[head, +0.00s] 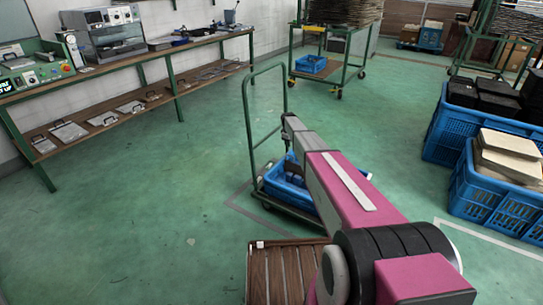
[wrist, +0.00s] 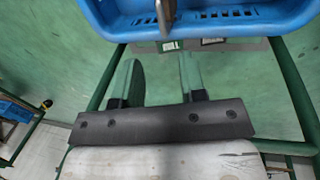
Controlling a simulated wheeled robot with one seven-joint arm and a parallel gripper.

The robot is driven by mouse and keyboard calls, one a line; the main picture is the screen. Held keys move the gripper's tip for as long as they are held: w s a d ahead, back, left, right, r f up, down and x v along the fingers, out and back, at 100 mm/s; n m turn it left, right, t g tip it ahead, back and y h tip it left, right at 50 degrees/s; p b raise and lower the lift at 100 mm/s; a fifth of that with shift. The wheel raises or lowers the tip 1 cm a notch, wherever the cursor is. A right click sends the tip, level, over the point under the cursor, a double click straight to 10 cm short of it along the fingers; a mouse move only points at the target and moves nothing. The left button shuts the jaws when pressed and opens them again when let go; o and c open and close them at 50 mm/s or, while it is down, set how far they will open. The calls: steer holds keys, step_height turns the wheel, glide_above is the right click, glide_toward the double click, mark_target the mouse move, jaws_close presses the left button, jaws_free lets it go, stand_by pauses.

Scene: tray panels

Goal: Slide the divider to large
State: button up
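In the wrist view, my gripper (wrist: 160,60) has its two green-padded fingers spread apart with nothing between them. A blue tray (wrist: 240,22) with a slotted wall is beyond the fingertips. A dark upright piece (wrist: 166,14), possibly the divider, shows at the top edge, mostly cut off, apart from the fingers. Below the tray rim is a small white label (wrist: 171,46), its word too small to read surely, with a second label (wrist: 212,41) to its right. In the head view the blue tray (head: 278,190) sits on a cart, partly hidden by my arm; the gripper cannot be made out there.
The green-framed cart (head: 247,125) has a tall handle at its left. A slatted wooden piece (head: 285,270) lies in front. Blue crates (head: 495,190) stand at the right. A long workbench (head: 150,60) runs along the left wall. The floor between bench and cart is clear.

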steer(key=f, duration=0.3)
steer(key=w+f, duration=0.1)
steer(key=f, duration=0.3)
steer(key=w+f, duration=0.1)
steer(key=f, duration=0.2)
steer(key=shift+d+f, duration=0.35)
jaws_close()
